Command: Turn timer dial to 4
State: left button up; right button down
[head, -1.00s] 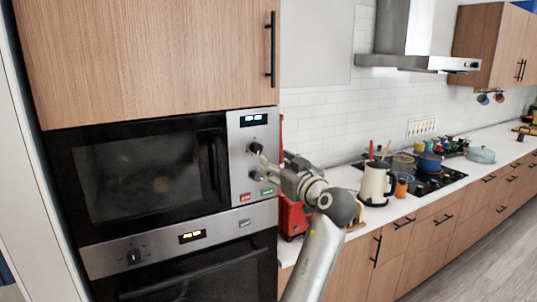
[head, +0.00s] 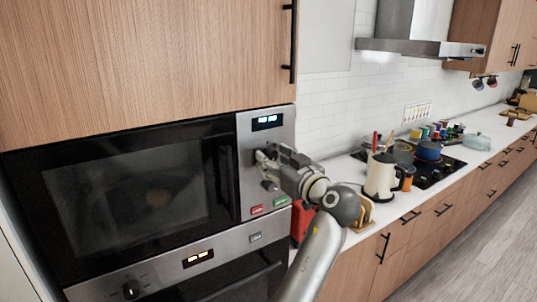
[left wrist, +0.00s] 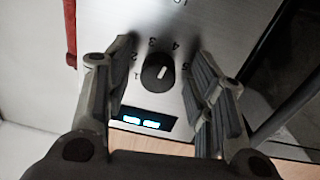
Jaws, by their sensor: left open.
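The microwave (head: 130,190) has a steel control panel (head: 282,130) on its right side. In the left wrist view the black timer dial (left wrist: 158,73) shows with numbers 1 to 5 around it. Its pale pointer mark appears to lie between 3 and 4. My left gripper (head: 262,158) is at the panel, over the upper dial, which it mostly hides in the head view. In the left wrist view its open fingers (left wrist: 160,76) stand on either side of the dial; I cannot tell whether they touch it. My right gripper is not in view.
Below the gripper are a lower knob (head: 269,185), a red button (head: 257,210) and a green button (head: 280,201). A lit display (head: 267,122) is above. An oven (head: 190,280) is beneath. A white kettle (head: 380,178) stands on the counter to the right.

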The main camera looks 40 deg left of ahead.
pick_arm(q)
jog(key=shift+d+r, duration=0.1)
jog(key=shift+d, duration=0.15)
jog(key=shift+s+d, duration=0.1)
jog(key=shift+c, duration=0.9)
jog(key=c, duration=0.9)
jog(key=shift+o, duration=0.2)
jog(key=shift+m+b, duration=0.5)
jog(key=shift+b, duration=0.1)
jog(key=shift+m, duration=0.6)
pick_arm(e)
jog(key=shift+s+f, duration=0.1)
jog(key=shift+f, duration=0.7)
pick_arm(q)
jog(key=shift+r, duration=0.1)
